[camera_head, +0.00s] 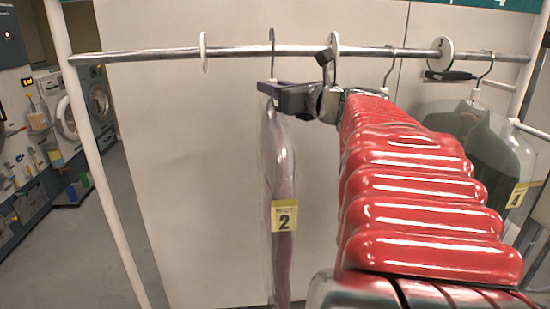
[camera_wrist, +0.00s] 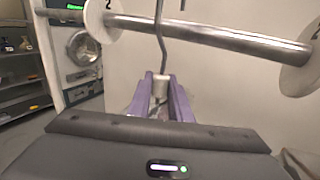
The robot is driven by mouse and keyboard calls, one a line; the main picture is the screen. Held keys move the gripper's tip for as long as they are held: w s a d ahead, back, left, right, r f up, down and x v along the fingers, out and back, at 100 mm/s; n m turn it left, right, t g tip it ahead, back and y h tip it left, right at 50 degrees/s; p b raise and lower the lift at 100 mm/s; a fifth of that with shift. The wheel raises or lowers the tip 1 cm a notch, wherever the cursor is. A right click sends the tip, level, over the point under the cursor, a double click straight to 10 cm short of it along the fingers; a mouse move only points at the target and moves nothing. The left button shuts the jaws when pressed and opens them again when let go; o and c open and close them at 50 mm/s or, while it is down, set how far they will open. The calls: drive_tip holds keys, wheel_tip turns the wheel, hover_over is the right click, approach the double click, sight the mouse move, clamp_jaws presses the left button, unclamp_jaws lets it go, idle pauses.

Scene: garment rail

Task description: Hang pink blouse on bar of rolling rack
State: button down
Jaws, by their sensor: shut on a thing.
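The pink blouse (camera_head: 282,170) hangs in a clear cover with a yellow tag marked 2, below my gripper (camera_head: 268,87). My gripper is shut on the white neck of its hanger, and the purple fingers (camera_wrist: 160,95) show on both sides of the neck (camera_wrist: 160,86) in the wrist view. The hanger's hook (camera_head: 272,50) rises to the bar (camera_head: 150,55), its top a little above the bar in the head view. In the wrist view the hook wire (camera_wrist: 162,50) crosses in front of the bar (camera_wrist: 220,38). I cannot tell whether it rests on the bar.
White round dividers (camera_head: 203,52) sit along the bar, one (camera_head: 333,42) just right of the hook. Grey covered garments (camera_head: 470,140) hang at the right, one tagged 4. Washing machines (camera_head: 60,110) stand at far left.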

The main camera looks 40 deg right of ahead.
drive_tip(key=shift+s+a, duration=0.55)
drive_tip(key=shift+s, duration=0.25)
drive_tip(key=shift+s+a, duration=0.55)
drive_tip(key=shift+s, duration=0.25)
